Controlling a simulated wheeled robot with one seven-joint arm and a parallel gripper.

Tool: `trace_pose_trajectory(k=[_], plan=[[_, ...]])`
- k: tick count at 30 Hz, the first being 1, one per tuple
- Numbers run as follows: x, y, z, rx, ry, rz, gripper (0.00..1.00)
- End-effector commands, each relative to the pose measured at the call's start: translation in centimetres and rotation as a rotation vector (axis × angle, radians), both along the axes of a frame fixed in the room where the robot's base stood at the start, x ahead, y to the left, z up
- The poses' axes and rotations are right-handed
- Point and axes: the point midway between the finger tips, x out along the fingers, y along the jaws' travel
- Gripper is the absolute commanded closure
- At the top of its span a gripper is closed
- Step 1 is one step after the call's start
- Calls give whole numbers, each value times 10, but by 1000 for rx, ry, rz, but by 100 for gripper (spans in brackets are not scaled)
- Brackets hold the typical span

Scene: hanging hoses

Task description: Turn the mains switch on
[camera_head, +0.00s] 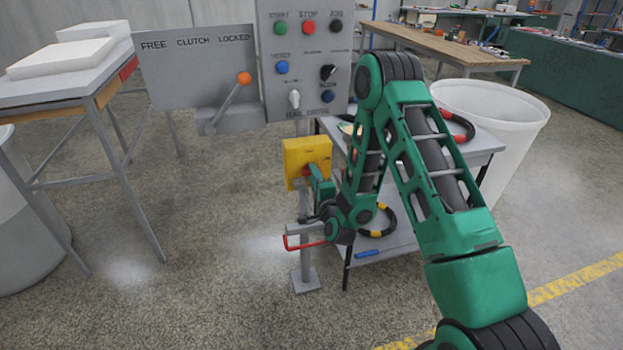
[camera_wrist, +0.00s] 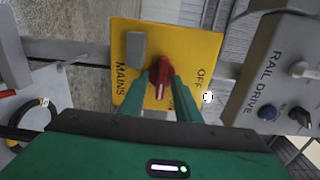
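The mains switch is a yellow box (camera_head: 303,152) on a grey post, with a red knob partly hidden by my gripper in the head view. In the wrist view the box (camera_wrist: 196,45) carries the words MAINS and OFF; another word beside the knob is mostly covered by a finger. The red knob (camera_wrist: 161,80) has its grip bar roughly upright in the picture. My gripper (camera_wrist: 163,82) has its two green fingers on either side of this bar, open, with small gaps apparent. Whether a finger touches the knob cannot be told. My gripper (camera_head: 312,177) also shows in the head view.
Above the box stands a grey control panel (camera_head: 304,50) with buttons and knobs. Left of it is a FREE/CLUTCH/LOCKED plate (camera_head: 190,65) with an orange-tipped lever (camera_head: 243,78). A small table (camera_head: 480,145) and a white bin (camera_head: 510,115) stand at right.

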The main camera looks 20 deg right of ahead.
Motion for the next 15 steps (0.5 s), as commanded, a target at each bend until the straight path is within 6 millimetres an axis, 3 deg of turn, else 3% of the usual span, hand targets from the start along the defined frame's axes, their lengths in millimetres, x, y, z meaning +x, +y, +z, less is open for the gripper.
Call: trace_pose_trajectory(k=[8,15], plan=[[-9,1,0,-1,0,1,70],[-51,2,0,-1,2,3,70]])
